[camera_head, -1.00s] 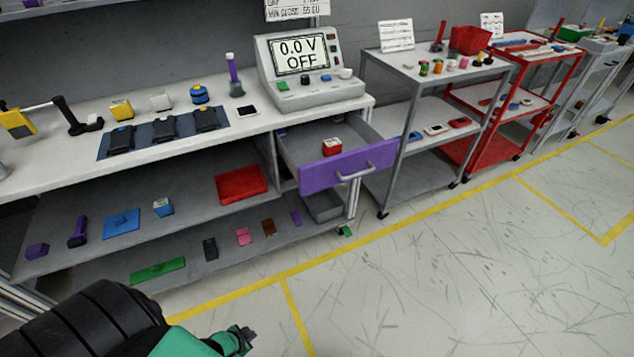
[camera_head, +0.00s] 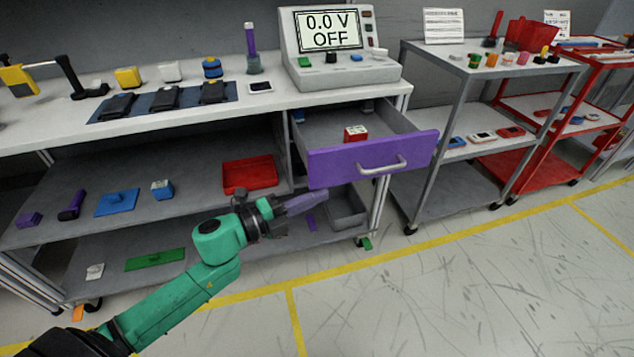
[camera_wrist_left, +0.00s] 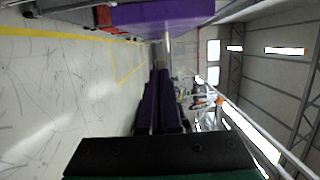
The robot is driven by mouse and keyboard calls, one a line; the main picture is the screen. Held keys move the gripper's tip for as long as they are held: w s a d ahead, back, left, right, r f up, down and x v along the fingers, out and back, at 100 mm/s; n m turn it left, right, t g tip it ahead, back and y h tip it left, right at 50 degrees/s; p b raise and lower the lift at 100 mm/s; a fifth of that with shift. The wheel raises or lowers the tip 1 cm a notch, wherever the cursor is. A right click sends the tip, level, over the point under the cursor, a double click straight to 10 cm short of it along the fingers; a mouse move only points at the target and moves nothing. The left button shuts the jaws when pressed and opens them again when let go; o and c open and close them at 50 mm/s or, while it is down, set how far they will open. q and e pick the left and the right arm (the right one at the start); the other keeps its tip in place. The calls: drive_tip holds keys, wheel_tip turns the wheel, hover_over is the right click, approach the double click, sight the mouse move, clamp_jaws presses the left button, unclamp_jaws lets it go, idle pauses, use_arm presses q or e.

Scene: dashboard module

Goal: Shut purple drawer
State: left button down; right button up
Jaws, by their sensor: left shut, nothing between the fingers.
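The purple drawer (camera_head: 340,163) is pulled out under the workbench, with its purple front and grey handle (camera_head: 382,165) facing the aisle. A small red box with a white top (camera_head: 355,133) lies inside it. My left gripper (camera_head: 318,199) is shut and empty, in front of the bench and just below the drawer front. I cannot tell whether it touches it. In the left wrist view the shut purple-grey fingers (camera_wrist_left: 160,103) point ahead, and the purple drawer front (camera_wrist_left: 160,14) fills the top. My right gripper is not in view.
The workbench top (camera_head: 200,115) carries a power supply (camera_head: 338,50) and small tools. Its lower shelf holds a red tray (camera_head: 249,175) and a blue block. A grey cart (camera_head: 470,140) stands right of the drawer. The floor in front (camera_head: 430,290) is clear.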

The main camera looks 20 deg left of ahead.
sight(317, 181)
use_arm(q)
drive_tip(key=w, duration=0.4)
drive_tip(key=shift+a, duration=0.2)
drive_tip(key=shift+w+a, duration=0.35)
drive_tip(key=shift+a, duration=0.05)
drive_tip(key=shift+w, duration=0.1)
